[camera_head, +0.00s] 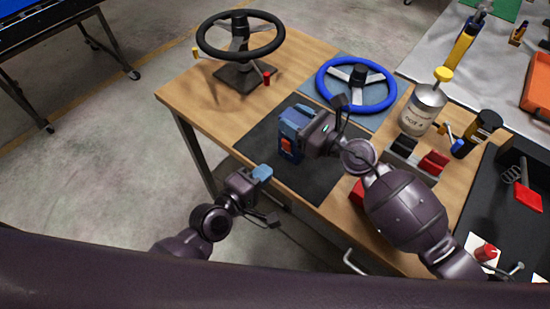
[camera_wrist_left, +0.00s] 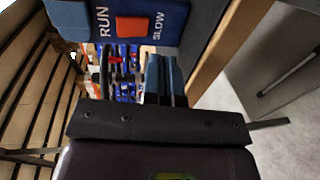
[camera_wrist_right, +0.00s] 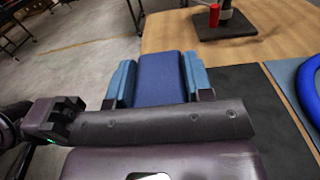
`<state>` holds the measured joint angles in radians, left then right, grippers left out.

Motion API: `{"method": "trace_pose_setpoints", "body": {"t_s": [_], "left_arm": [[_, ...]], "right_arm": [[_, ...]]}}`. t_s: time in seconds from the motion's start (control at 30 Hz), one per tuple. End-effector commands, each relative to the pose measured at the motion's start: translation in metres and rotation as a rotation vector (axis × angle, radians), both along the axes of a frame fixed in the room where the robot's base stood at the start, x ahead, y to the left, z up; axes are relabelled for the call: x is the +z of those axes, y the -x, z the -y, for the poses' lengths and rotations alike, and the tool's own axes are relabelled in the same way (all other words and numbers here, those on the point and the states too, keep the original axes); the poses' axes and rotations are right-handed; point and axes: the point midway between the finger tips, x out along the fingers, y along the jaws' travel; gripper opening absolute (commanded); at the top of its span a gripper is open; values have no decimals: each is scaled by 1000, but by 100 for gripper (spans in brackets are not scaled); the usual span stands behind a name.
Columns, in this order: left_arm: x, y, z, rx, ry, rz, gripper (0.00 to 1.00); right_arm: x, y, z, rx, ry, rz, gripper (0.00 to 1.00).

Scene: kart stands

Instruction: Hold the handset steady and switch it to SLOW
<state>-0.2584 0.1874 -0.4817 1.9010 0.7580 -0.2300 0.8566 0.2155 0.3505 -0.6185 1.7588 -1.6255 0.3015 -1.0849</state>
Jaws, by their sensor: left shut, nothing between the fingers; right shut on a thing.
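The handset (camera_head: 288,122) is a blue box with an orange-red switch (camera_head: 287,146) on its face. My right gripper (camera_wrist_right: 159,82) is shut on the handset, its blue fingers on both sides of the blue body (camera_wrist_right: 160,72), above the dark mat. In the left wrist view the switch (camera_wrist_left: 132,25) sits between the words RUN and SLOW; I cannot tell which way it is set. My left gripper (camera_head: 262,173) is shut and empty, below and left of the handset in the head view. Its closed fingertips (camera_wrist_left: 163,68) are apart from the switch.
The dark mat (camera_head: 322,180) lies on the wooden table (camera_head: 190,87). A black steering wheel (camera_head: 240,50) on a stand and a blue wheel (camera_head: 357,104) are behind. Open floor lies left.

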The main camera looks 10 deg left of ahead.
Motion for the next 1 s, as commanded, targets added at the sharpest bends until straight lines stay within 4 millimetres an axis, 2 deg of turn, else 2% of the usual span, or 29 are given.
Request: {"method": "trace_pose_setpoints", "body": {"t_s": [0.2, 0.4, 0.6, 1.0], "left_arm": [[-7, 34, -23, -2, -3, -2, 0], [-10, 54, -36, -1, -1, 0, 0], [-12, 62, -41, -1, 0, 0, 0], [-12, 62, -41, -1, 0, 0, 0]], "right_arm": [[0, 0, 0, 0, 0, 0, 15], [0, 0, 0, -1, 0, 0, 15], [0, 0, 0, -1, 1, 1, 15], [0, 0, 1, -2, 1, 2, 15]]}}
